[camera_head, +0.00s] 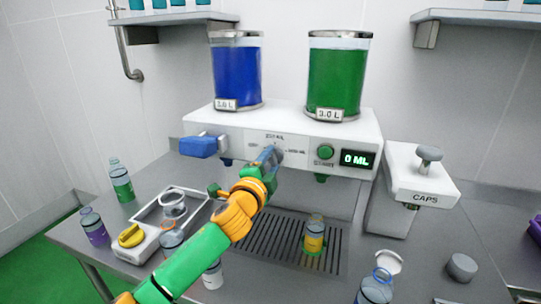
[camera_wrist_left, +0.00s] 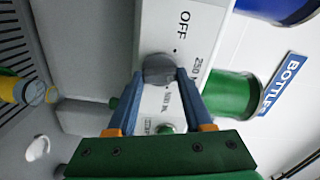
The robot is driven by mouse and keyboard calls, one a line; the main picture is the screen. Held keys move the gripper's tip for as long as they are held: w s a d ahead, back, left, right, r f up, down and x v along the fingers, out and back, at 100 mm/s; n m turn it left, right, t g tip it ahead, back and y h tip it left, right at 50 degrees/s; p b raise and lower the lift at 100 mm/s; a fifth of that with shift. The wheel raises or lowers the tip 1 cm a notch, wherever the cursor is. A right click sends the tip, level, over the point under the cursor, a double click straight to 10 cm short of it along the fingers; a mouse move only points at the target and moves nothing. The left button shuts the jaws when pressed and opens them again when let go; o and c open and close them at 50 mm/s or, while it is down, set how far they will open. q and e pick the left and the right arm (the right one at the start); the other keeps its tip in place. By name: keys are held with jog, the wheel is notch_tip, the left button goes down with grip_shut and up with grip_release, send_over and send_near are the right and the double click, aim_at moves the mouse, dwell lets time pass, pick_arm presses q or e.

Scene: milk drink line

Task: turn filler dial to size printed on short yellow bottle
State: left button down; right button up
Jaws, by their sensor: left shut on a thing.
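The filler (camera_head: 190,125) is a white box with a blue tank and a green tank on top. Its grey dial (camera_wrist_left: 158,68) sits on the front panel, among printed labels reading OFF, 250 ML and what looks like 500 ML. My left gripper (camera_head: 270,158) is shut on the dial, one blue finger on each side in the left wrist view (camera_wrist_left: 160,76). The dial's pointing direction is hard to tell. The short yellow bottle (camera_head: 314,240) stands upright on the grate below the panel; its printed size is unreadable. My right gripper is not seen.
The display (camera_head: 358,159) reads 0 ML beside a green START button (camera_head: 326,152). A CAPS dispenser (camera_head: 420,180) stands at right. Several bottles and a tray with a yellow knob (camera_head: 131,235) stand on the table.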

pick_arm(q)
jog(key=shift+r+m+p, duration=0.3)
jog(key=shift+m+p, duration=0.25)
jog(key=shift+m, duration=0.65)
jog(key=shift+c, duration=1.5)
grip_release()
jog(key=shift+w+f, duration=0.15)
jog(key=shift+f, duration=0.05)
jog(key=shift+f, duration=0.1)
jog(key=b+v, duration=0.1)
jog(key=v, duration=0.6)
jog(key=shift+b, duration=0.35)
